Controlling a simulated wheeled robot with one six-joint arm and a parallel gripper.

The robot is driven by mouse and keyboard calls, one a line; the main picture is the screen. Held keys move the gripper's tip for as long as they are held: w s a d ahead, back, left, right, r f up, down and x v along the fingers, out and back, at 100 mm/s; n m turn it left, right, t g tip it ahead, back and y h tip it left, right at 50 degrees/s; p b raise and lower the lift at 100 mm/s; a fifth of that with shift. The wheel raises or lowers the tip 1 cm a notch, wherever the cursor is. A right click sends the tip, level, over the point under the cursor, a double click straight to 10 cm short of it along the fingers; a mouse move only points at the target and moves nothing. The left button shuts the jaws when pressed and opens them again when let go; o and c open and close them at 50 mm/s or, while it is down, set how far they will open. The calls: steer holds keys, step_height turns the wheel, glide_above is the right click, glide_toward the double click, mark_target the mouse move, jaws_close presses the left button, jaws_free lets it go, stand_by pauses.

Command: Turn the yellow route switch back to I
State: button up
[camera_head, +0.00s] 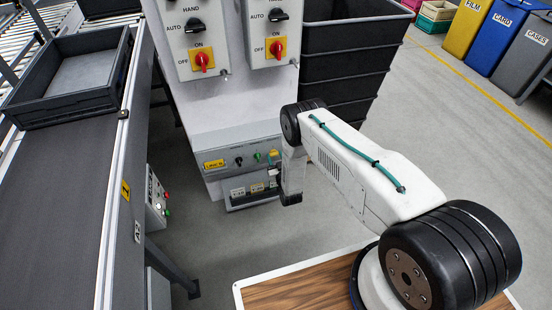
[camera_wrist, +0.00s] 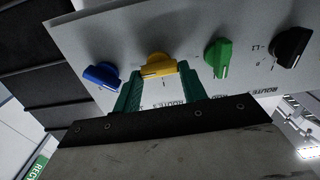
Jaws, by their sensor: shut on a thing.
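The yellow route switch (camera_wrist: 158,66) sits on a grey panel in the wrist view, between a blue knob (camera_wrist: 101,75) and a green knob (camera_wrist: 218,57). My gripper (camera_wrist: 160,82) has its green fingers on either side of the yellow switch and is shut on it. The marks around the switch are partly hidden, so I cannot read which position it points to. In the head view the yellow switch (camera_head: 273,153) shows small at the panel's right, beside my wrist, which hides the panel's right end.
A black knob (camera_wrist: 292,46) lies beyond the green one. Above the low panel (camera_head: 228,160) are red rotary switches (camera_head: 202,60) on upright boxes. A conveyor (camera_head: 75,170) with a grey tray (camera_head: 70,75) runs at left. Black stacked crates (camera_head: 345,70) stand behind my arm. Open floor lies right.

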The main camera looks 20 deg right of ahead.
steer(key=n, duration=0.4)
steer(key=shift+a, duration=0.1)
steer(key=n, duration=0.5)
steer(key=shift+a, duration=0.1)
steer(key=n, duration=0.4)
steer(key=shift+f, duration=0.15)
steer(key=shift+f+n, duration=0.1)
steer(key=shift+n, duration=2)
steer(key=o, duration=1)
steer(key=s, duration=0.8)
